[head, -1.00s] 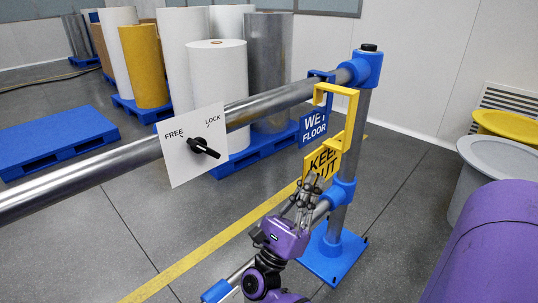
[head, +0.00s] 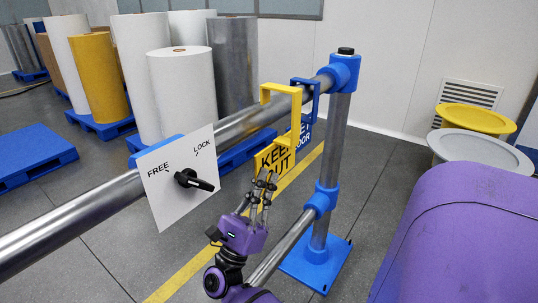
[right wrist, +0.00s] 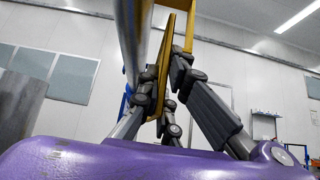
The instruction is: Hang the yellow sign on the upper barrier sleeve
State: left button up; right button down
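The yellow KEEP OUT sign (head: 273,162) has a yellow hook bracket at its top, seen at the upper rail (head: 240,122). The hook's top bar shows above the rail and its long arm passes in front; I cannot tell whether it touches. My right gripper (head: 264,180) is shut on the sign's lower part. The right wrist view shows the yellow sign (right wrist: 172,60) between the fingers (right wrist: 176,82). A blue WET FLOOR sign (head: 306,130) hangs from the rail just right of the yellow one, partly hidden by it. My left gripper is not in view.
A white FREE/LOCK panel (head: 165,195) with a black knob (head: 190,180) stands on the rail to the left. Wrapped rolls (head: 182,95) stand behind.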

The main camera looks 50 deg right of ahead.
jog(key=w+f+b, duration=0.3)
jog(key=w+b, duration=0.2)
jog(key=w, duration=0.1)
jog(key=shift+a+f, duration=0.25)
jog(key=shift+f, duration=0.1)
dwell(0.6)
jog(key=c, duration=1.9)
grip_release()
jog(key=shift+o, duration=0.2)
